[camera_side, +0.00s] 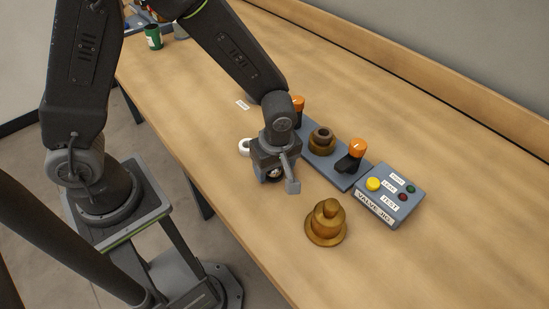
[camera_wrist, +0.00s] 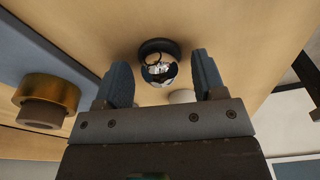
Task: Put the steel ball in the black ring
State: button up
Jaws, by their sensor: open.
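The shiny steel ball (camera_wrist: 160,71) lies between the two fingers of my gripper (camera_wrist: 161,62) in the wrist view, with a gap on each side. It also shows as a small bright spot in the side view (camera_side: 275,174), mostly hidden by my gripper. My gripper is open, low over the table. The black ring (camera_wrist: 157,45) shows as a dark rim just beyond the ball and overlaps it in the wrist view. I cannot tell whether the ball sits in the ring or in front of it. The ring is not clearly visible in the side view.
To the right are a blue-grey plate (camera_side: 322,168) with a brass fitting (camera_side: 321,140) and orange-topped valves (camera_side: 357,148), then a button box (camera_side: 389,195). A brass bell-shaped part (camera_side: 326,224) stands in front.

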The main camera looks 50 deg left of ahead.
aim_at(276, 172)
notch_tip(276, 172, up, 13)
jog(key=d, duration=0.1)
jog(key=s+a+r+m+t+h, duration=0.1)
jog(key=s+a+r+m+t, duration=0.4)
jog(key=s+a+r+m, duration=0.4)
jog(key=s+r+m, duration=0.1)
jog(key=s+m, duration=0.1)
jog(key=m, duration=0.4)
jog(key=shift+s+a+m, duration=0.35)
jog(key=shift+m, duration=0.05)
